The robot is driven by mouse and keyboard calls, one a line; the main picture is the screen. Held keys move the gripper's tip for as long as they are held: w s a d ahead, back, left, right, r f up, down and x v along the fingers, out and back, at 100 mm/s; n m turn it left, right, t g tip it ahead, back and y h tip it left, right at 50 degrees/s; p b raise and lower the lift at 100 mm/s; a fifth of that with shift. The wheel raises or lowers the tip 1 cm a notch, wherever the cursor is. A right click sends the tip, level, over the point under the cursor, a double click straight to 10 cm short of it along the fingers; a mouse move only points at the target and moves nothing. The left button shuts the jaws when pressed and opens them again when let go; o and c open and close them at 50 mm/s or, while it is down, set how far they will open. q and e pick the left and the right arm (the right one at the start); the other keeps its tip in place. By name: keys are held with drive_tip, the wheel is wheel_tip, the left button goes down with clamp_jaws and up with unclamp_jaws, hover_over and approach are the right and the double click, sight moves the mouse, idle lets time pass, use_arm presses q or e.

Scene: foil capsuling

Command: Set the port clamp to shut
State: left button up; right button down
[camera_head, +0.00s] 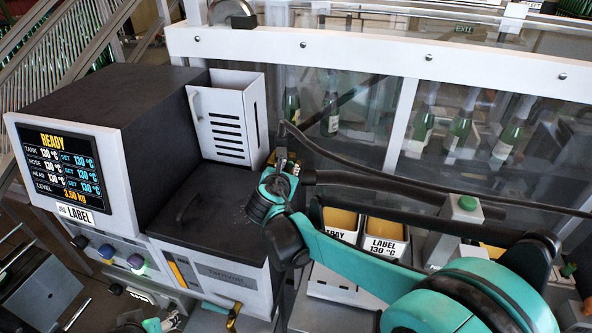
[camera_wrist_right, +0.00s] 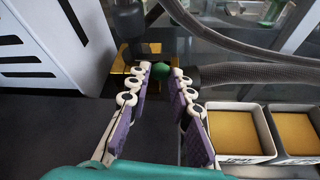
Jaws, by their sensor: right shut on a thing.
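The port clamp shows in the right wrist view as a small green knob (camera_wrist_right: 160,71) near a dark fitting and a brass-coloured plate. My right gripper (camera_wrist_right: 162,78) is shut on this green knob, with the white-and-purple fingers on either side of it. In the head view my right gripper (camera_head: 283,168) is at the back right of the black melter top, near the hose end. It hides most of the clamp there, so I cannot tell the clamp's setting. A small teal part of my left arm (camera_head: 152,324) shows at the bottom edge; its fingers are not clear.
The melter's screen (camera_head: 62,170) reads READY. A white slotted box (camera_head: 226,118) stands left of my right gripper. A thick dark hose (camera_head: 400,183) runs rightward. Bottles (camera_head: 422,130) stand behind the clear guard.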

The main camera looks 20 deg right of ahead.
drive_tip(key=shift+w+a, duration=0.75)
drive_tip(key=shift+a, duration=0.35)
drive_tip(key=shift+d, duration=0.1)
drive_tip(key=c, duration=1.3)
unclamp_jaws()
drive_tip(key=shift+c, duration=0.2)
drive_tip(key=v, duration=1.2)
